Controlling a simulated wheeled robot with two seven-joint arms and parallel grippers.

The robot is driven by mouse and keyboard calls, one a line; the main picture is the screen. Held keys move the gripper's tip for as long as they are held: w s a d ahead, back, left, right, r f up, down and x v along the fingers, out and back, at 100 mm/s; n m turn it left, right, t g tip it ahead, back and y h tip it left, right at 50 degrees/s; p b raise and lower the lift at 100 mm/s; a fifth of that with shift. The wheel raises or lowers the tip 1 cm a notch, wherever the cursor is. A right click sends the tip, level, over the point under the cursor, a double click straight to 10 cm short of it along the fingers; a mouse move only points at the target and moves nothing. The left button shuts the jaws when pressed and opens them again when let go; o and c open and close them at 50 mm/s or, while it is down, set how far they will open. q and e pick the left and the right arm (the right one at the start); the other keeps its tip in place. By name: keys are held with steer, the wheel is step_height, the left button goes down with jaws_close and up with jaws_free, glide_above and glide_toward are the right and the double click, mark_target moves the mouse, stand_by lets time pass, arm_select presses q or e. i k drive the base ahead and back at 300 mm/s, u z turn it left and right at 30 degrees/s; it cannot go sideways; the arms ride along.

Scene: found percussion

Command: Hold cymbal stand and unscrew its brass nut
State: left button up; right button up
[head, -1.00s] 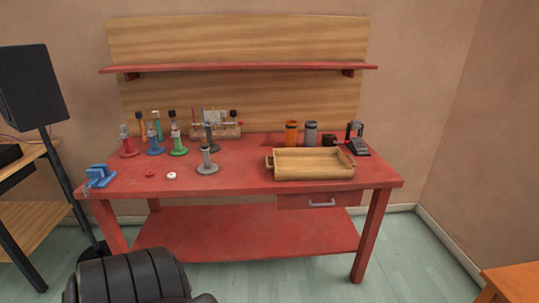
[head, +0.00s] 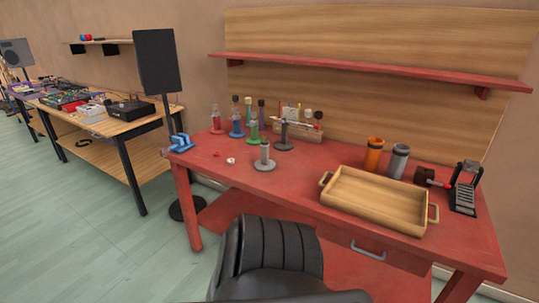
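Several small upright stands with round bases are on the red workbench (head: 310,205). They include a red stand (head: 216,122), a blue stand (head: 237,124), a green stand (head: 253,129), a light grey stand (head: 264,157) nearer the front edge, and a dark grey stand (head: 284,136). I cannot tell which one is the cymbal stand. No brass nut can be made out at this size. Neither of my grippers is in view.
A wooden tray (head: 372,203) lies on the bench's right half, with an orange canister (head: 374,154) and a grey canister (head: 398,160) behind it. A blue vise (head: 181,143) is at the left corner. A black chair (head: 270,252) stands in front.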

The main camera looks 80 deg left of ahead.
mark_target(264, 164)
steer(key=u, duration=0.45)
steer(key=i, duration=0.7)
steer(key=u, duration=1.35)
steer(key=i, duration=0.6)
steer(key=u, duration=0.55)
